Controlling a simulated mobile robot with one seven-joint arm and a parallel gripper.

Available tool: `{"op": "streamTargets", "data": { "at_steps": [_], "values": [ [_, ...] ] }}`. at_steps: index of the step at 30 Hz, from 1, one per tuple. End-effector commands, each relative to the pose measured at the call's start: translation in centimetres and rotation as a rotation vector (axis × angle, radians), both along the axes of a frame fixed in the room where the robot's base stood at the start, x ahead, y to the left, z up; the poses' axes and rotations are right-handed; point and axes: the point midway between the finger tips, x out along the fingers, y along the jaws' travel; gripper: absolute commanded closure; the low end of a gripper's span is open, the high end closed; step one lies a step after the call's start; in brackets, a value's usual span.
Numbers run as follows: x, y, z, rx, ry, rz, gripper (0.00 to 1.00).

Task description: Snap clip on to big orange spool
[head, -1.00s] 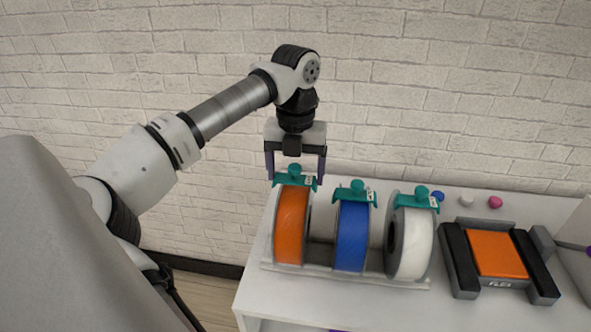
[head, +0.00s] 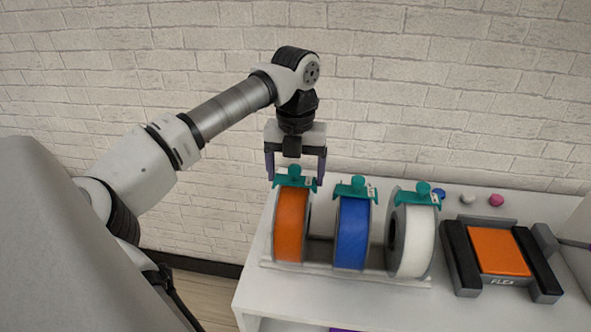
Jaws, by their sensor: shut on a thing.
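The big orange spool (head: 291,226) stands upright at the left end of a low rack. A teal clip (head: 294,173) sits across the top of its rim; it looks level, but I cannot tell whether it is fully snapped on. My gripper (head: 295,182) points straight down over the orange spool, with one finger on each side of the clip and shut on it. The contact between the fingertips and the clip is too small to make out.
A blue spool (head: 352,235) and a white spool (head: 411,242) stand to the right in the rack (head: 345,276), each with a teal clip on top. Further right is an orange-topped device (head: 497,253). Small coloured pieces lie behind. A brick wall (head: 440,90) rises behind the table.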

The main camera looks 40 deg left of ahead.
Motion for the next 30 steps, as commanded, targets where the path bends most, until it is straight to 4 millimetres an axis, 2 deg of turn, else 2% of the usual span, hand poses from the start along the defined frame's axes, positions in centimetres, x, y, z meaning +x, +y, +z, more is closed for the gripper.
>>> {"op": "streamTargets", "data": {
  "at_steps": [30],
  "values": [
    [0.00,0.01,-0.69,0.000,0.000,0.000,0.45]
  ]
}}
